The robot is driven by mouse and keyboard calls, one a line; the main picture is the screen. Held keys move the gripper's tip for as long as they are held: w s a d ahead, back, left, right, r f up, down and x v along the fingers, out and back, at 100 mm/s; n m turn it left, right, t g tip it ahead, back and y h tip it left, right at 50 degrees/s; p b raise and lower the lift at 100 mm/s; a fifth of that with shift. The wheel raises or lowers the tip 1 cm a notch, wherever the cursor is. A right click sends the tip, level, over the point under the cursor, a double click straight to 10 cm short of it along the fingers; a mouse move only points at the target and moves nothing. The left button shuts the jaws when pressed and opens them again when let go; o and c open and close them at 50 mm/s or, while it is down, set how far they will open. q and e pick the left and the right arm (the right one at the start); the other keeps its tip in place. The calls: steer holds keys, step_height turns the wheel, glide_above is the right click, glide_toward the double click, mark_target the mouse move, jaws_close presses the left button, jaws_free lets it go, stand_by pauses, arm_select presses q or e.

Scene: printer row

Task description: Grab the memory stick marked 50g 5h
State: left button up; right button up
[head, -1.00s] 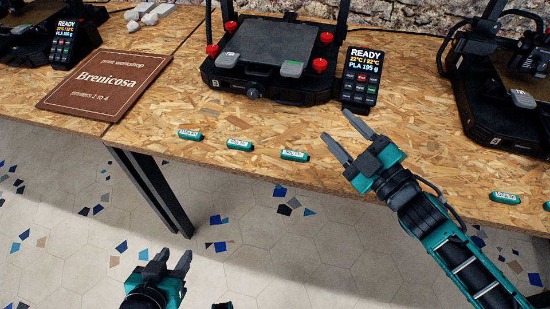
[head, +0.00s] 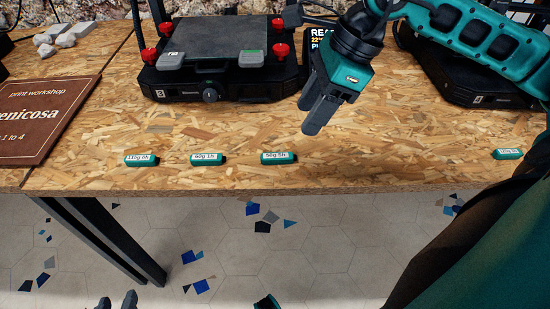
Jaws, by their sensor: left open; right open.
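The teal memory stick (head: 279,157), whose label seems to read 50g 5h, lies flat near the front edge of the wooden table (head: 400,150). It is the rightmost of a row of three. My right gripper (head: 308,117) is open and empty above the table, up and to the right of this stick and apart from it, fingers pointing down. My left gripper (head: 117,302) is open at the bottom edge, below the table's front edge; only its fingertips show.
Similar sticks marked 110g 6h (head: 141,160) and about 60g 1h (head: 208,159) lie to the left; another stick (head: 508,154) lies far right. A printer (head: 215,75) stands behind, a brown sign (head: 40,115) at left. My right arm covers part of the right side.

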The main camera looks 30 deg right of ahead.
glide_above(283, 155)
steer(key=s+d, duration=0.1)
steer(key=d, duration=0.1)
steer(key=f, duration=0.5)
steer(key=shift+s+f+b, duration=0.1)
steer(key=shift+s+b, duration=0.1)
steer(key=shift+b, duration=0.2)
steer(key=b+x, duration=0.1)
steer(key=x, duration=0.2)
steer(key=shift+a+f, duration=0.1)
steer(key=shift+f, duration=0.2)
steer(key=shift+w+a+f, duration=0.2)
steer(key=shift+f, duration=0.25)
steer(key=shift+c, duration=1.2)
steer(key=c, duration=0.5)
jaws_close()
